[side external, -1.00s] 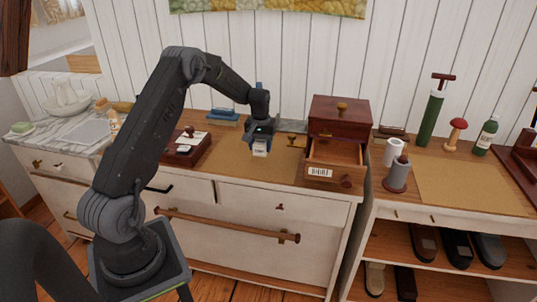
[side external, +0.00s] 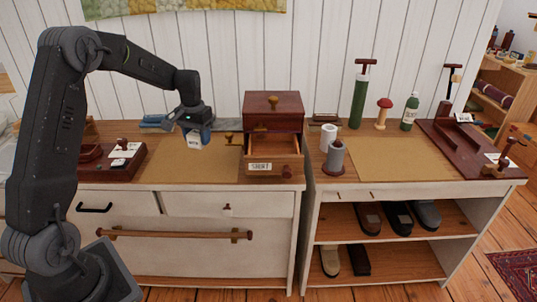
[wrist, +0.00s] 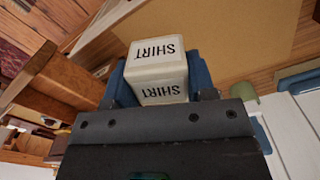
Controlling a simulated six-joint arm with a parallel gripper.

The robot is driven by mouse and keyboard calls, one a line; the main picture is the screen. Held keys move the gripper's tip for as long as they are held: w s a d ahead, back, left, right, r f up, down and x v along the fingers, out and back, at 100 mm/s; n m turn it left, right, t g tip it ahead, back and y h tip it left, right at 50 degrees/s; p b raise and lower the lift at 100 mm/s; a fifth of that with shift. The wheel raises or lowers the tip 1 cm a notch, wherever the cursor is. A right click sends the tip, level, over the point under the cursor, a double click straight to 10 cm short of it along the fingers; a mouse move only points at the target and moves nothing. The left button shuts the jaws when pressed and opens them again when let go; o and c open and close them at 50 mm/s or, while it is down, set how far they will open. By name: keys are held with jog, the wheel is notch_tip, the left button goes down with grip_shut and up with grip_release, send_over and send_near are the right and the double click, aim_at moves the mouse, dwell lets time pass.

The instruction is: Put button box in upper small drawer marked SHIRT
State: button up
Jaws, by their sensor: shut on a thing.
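The button box is a small white block printed SHIRT (wrist: 158,68), held between my gripper's blue finger pads. In the side external view the box (side external: 194,140) hangs from my gripper (side external: 194,128), apparently above the tan mat (side external: 190,165). My gripper is shut on it and stands left of the small dark-red wooden chest (side external: 273,125). The drawer marked SHIRT (side external: 260,167) is pulled open at the chest's front, and its visible inside looks empty.
A dark-red stand (side external: 95,170) with white pieces is left on the dresser. The right-hand tan mat (side external: 400,158) is clear.

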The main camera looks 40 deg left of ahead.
jog(key=w+d+r+m, duration=0.1)
jog(key=d+r+m, duration=0.15)
jog(key=d, duration=0.45)
jog(key=w+d+r+m, duration=0.2)
jog(key=d+m, duration=0.2)
jog(key=d, duration=0.4)
jog(key=m, duration=0.7)
send_near(284, 151)
jog(key=s+d+r, duration=0.3)
jog(key=s, duration=0.1)
notch_tip(284, 151, down, 9)
jog(key=shift+d+f, duration=0.15)
jog(key=shift+f, duration=0.15)
jog(key=o, duration=0.7)
jog(key=shift+c, duration=0.2)
notch_tip(284, 151, up, 12)
jog(key=shift+r, duration=0.25)
